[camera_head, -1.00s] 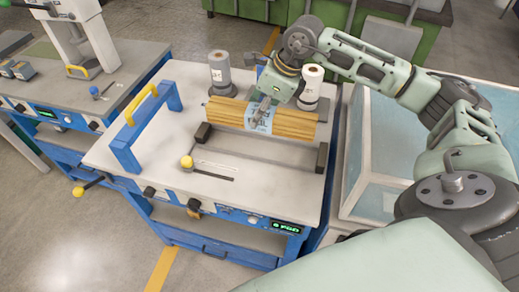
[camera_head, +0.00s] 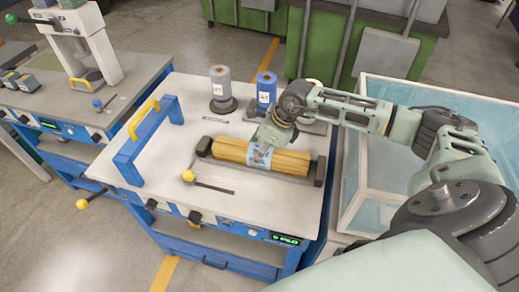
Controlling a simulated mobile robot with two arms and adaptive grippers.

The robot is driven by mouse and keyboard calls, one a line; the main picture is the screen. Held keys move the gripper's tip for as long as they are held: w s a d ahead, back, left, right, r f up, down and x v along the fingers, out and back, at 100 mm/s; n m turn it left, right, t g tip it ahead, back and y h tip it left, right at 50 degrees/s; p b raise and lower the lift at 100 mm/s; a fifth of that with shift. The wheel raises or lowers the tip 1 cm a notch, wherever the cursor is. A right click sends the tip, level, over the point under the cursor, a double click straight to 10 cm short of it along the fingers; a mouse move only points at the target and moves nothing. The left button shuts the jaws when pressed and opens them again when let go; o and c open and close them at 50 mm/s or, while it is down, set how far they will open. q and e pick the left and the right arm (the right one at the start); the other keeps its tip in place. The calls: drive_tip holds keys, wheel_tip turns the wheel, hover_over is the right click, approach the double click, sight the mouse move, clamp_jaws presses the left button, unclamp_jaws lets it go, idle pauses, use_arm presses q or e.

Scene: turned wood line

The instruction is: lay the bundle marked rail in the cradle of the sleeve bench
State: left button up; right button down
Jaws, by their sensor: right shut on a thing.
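The bundle of pale wooden sticks (camera_head: 231,150) has a light blue printed band (camera_head: 253,160) around its middle; its marking is too small to read. It lies level between the dark end blocks of the cradle (camera_head: 320,172) on the sleeve bench (camera_head: 150,185). I cannot tell whether its underside touches the cradle. My right gripper (camera_head: 262,152) is shut on the bundle at the band, from above, and hides part of it. My left gripper is not in view.
Behind the cradle stand a grey spool (camera_head: 220,88) and a blue spool (camera_head: 266,92). A blue frame with a yellow handle (camera_head: 145,118) rises at the left. A yellow-knobbed lever (camera_head: 188,176) lies in front. A clear-walled bin (camera_head: 355,185) stands at the right.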

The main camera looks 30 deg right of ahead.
drive_tip(key=c, duration=1)
unclamp_jaws()
drive_tip(key=shift+r, duration=0.1)
drive_tip(key=shift+r, duration=0.2)
drive_tip(key=b+v, duration=0.3)
drive_tip(key=v, duration=0.7)
drive_tip(key=shift+s+r, duration=0.2)
drive_tip(key=shift+r, duration=0.05)
drive_tip(key=shift+s+d+r, duration=0.15)
drive_tip(key=shift+r, duration=0.3)
